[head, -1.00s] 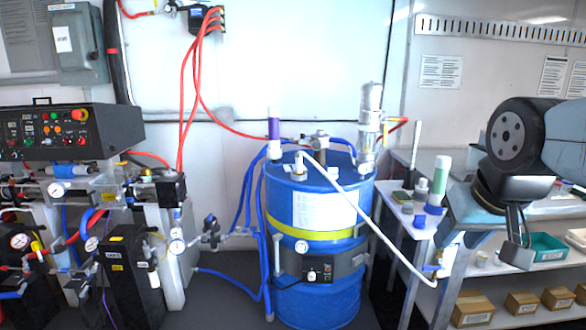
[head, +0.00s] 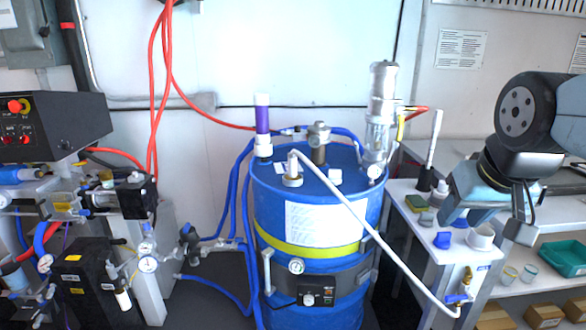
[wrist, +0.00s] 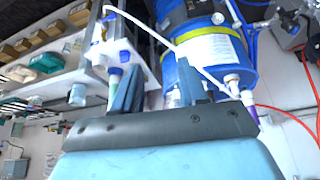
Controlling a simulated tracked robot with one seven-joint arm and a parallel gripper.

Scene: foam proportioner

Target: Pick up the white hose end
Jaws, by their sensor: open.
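The white hose (head: 345,198) runs from a fitting on the lid of the blue drum (head: 283,223) down to the right. Its lower end (head: 453,311) is at a brass valve with a blue handle (head: 459,298) by the side table. In the wrist view the hose (wrist: 165,42) crosses beyond my fingers, and the valve (wrist: 98,32) is at the upper left. My gripper (head: 486,230) is open and empty, above the side table at the right, higher than the lower hose end and apart from it. Both fingers (wrist: 157,85) show in the wrist view.
The side table (head: 415,226) holds a white cup (head: 480,238), a blue piece (head: 442,240) and other small items. A shelf with a green tray (head: 562,254) and boxes is at the right. Machinery with blue hoses fills the left. Red hoses (head: 156,90) hang behind.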

